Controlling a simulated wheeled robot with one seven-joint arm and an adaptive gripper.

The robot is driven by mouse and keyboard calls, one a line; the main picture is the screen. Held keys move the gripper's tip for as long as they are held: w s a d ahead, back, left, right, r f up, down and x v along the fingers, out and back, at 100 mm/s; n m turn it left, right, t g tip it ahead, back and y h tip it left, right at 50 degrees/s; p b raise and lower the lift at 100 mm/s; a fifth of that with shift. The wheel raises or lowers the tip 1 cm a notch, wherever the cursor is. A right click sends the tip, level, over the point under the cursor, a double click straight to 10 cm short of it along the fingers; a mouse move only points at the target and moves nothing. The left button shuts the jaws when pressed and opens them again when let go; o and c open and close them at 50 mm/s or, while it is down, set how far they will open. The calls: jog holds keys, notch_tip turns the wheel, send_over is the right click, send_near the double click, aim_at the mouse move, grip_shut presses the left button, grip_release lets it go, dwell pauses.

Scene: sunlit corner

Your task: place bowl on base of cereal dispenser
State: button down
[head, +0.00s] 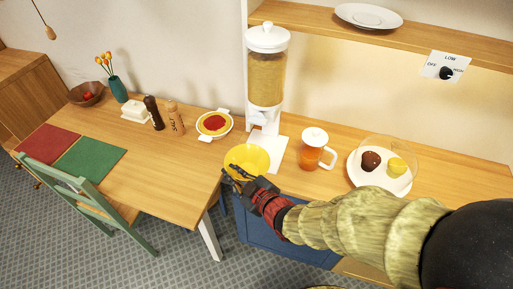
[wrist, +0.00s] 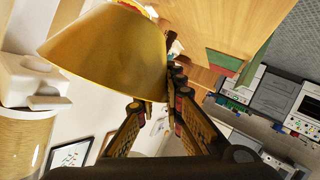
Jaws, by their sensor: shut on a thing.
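The yellow bowl (head: 247,157) is held at its near side by my gripper (head: 240,179). In the wrist view the bowl (wrist: 105,50) fills the upper left, and its edge lies between the fingers of my gripper (wrist: 155,98). The cereal dispenser (head: 266,80) stands upright on the counter, with a clear cereal-filled container, a white lid and a white base (head: 279,155). In the head view the bowl overlaps the front left of the base; whether it touches it I cannot tell. The dispenser's white spout part (wrist: 32,80) shows in the wrist view, left of the bowl.
A shelf (head: 410,39) runs above.

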jog(key=w+d+b, duration=0.1)
jog(key=w+d, duration=0.2)
jog(key=w, duration=0.5)
jog(key=w+d+b, duration=0.1)
jog(key=w+d, duration=0.2)
jog(key=w, duration=0.5)
notch_tip(320, 180, down, 6)
jog(key=b, duration=0.3)
jog(key=shift+f, duration=0.2)
jog(key=shift+w+f+b, duration=0.2)
jog(key=shift+f+b, duration=0.2)
jog(key=shift+r, duration=0.1)
jog(key=c, duration=1.9)
grip_release()
